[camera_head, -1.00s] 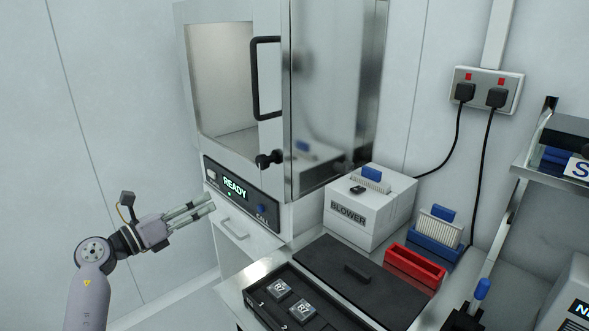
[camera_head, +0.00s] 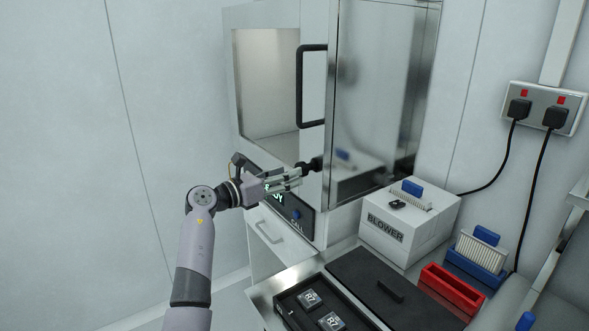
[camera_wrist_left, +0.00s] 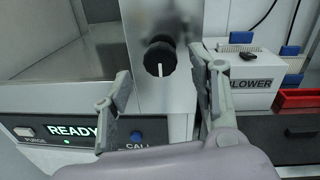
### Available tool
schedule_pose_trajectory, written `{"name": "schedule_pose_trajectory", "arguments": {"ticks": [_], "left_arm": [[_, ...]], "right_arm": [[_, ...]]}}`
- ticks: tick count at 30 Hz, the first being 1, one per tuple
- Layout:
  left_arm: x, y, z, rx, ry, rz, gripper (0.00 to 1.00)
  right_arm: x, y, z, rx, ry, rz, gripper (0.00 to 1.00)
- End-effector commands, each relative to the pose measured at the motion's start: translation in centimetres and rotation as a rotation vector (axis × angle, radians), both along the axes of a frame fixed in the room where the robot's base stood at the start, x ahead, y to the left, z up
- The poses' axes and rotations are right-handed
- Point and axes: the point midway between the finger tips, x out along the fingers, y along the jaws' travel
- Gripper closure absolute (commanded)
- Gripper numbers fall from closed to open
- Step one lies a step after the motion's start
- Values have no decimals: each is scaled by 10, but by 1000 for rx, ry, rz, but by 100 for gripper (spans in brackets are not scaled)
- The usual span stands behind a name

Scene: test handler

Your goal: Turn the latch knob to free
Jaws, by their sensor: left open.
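The latch knob (camera_wrist_left: 160,58) is black, round and ribbed, on the metal front of the cabinet. In the left wrist view its white mark points down. In the head view the dark knob (camera_head: 308,167) shows just beyond the fingertips. My left gripper (camera_head: 298,177) is open in front of it. In the left wrist view the two fingers (camera_wrist_left: 161,72) stand apart, one to each side and slightly below the knob, with no clear contact. My right gripper is out of view.
A black door handle (camera_head: 301,87) rises above the knob. Below are the READY display (camera_wrist_left: 72,131) and a blue CALL button (camera_wrist_left: 136,136). The white BLOWER box (camera_head: 408,225), red tray (camera_head: 452,289) and dark lidded case (camera_head: 352,283) are to the right.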

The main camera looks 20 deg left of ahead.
Motion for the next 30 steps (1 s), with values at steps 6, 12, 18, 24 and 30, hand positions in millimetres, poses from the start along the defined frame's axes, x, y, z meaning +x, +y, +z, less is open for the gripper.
{"name": "schedule_pose_trajectory", "arguments": {"ticks": [6,12,18,24,30], "left_arm": [[22,-15,1,-3,-1,0,46],[28,-19,0,0,0,0,46],[28,-19,0,0,0,0,46],[28,-19,0,0,0,0,57],[28,-19,0,0,0,0,71]], "right_arm": [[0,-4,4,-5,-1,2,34],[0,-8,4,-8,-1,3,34],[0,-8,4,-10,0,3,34],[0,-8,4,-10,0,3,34],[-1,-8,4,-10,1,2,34]]}}
